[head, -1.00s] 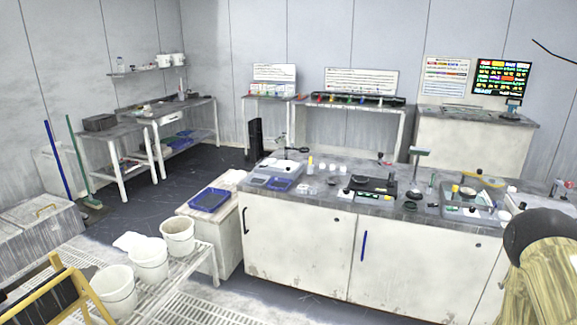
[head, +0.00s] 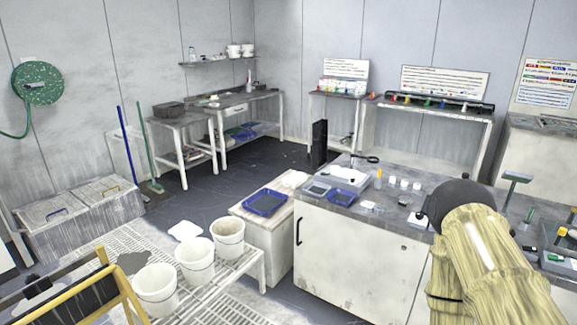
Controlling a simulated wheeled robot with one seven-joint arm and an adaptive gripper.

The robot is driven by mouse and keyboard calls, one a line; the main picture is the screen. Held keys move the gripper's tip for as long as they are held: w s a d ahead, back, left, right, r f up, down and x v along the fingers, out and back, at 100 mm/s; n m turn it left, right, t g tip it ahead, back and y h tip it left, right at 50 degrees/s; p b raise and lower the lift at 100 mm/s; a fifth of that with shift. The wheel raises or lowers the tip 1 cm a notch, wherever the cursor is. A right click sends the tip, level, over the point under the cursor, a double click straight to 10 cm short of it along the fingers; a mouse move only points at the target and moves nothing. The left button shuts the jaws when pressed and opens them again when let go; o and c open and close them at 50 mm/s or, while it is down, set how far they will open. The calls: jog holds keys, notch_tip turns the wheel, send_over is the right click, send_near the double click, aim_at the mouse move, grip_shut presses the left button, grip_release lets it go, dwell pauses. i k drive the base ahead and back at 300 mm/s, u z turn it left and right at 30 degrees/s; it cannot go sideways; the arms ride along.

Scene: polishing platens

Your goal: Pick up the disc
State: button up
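No single thing stands out clearly as the disc. A dark grey flat round-looking piece (head: 133,262) lies on the wire-grate bench (head: 243,262) at the lower left, behind the white buckets. Small dark items lie on the grey-topped counter (head: 392,186), too small to tell apart. Part of my arm, yellowish with a dark rounded end, fills the lower right and hides much of the counter. My gripper is not in view, so what it holds cannot be seen.
White buckets (head: 228,238) stand on the grate bench beside a yellow-framed rack (head: 108,275). A blue tray (head: 266,202) sits on a low cabinet. A coiled green hose (head: 38,83) hangs on the left wall. Dark floor (head: 225,185) lies open behind the cabinet.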

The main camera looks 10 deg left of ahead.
aim_at(352, 173)
jog(key=u, duration=0.45)
jog(key=i, duration=2.55)
jog(key=z, duration=0.75)
